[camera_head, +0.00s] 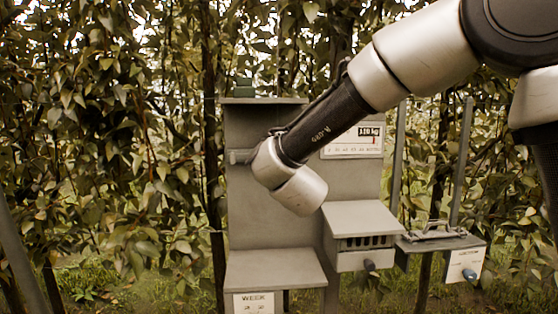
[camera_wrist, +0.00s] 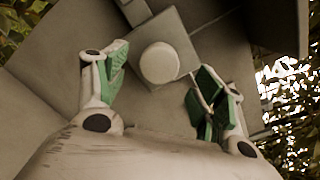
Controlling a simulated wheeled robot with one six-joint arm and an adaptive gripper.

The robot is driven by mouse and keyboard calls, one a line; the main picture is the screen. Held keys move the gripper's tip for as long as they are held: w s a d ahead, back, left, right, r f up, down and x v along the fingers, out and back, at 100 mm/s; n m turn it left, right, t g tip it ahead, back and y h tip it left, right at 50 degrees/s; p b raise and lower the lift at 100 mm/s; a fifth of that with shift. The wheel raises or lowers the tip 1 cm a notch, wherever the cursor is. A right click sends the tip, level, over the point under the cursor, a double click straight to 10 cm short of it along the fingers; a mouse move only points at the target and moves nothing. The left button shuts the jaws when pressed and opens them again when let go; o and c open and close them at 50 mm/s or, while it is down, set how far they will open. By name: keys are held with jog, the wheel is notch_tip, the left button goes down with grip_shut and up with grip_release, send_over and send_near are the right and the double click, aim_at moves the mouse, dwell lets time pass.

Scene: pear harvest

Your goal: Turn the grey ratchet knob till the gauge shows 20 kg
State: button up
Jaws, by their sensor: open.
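A round pale grey knob (camera_wrist: 160,63) on a square plate (camera_wrist: 183,40) shows in the wrist view. My gripper (camera_wrist: 163,74) is open, with one green-padded finger to the left of the knob and one to the right. Gaps show between the pads and the knob, so it is not gripped. In the head view my arm and wrist hide the knob and my fingers. The gauge (camera_head: 352,149) is a white panel with a dark number window (camera_head: 370,131) ending in "kg". The number is too small to read surely, and my forearm covers its left part.
A grey stand has a lower shelf (camera_head: 270,260) with a "WEEK" card (camera_head: 258,303). To its right are a slotted box (camera_head: 362,217) with a dark knob (camera_head: 369,265) and a box with a blue knob (camera_head: 469,274). Leafy branches (camera_head: 110,120) surround the stand.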

jog(key=x, duration=0.5)
jog(key=shift+w, duration=0.4)
jog(key=c, duration=1)
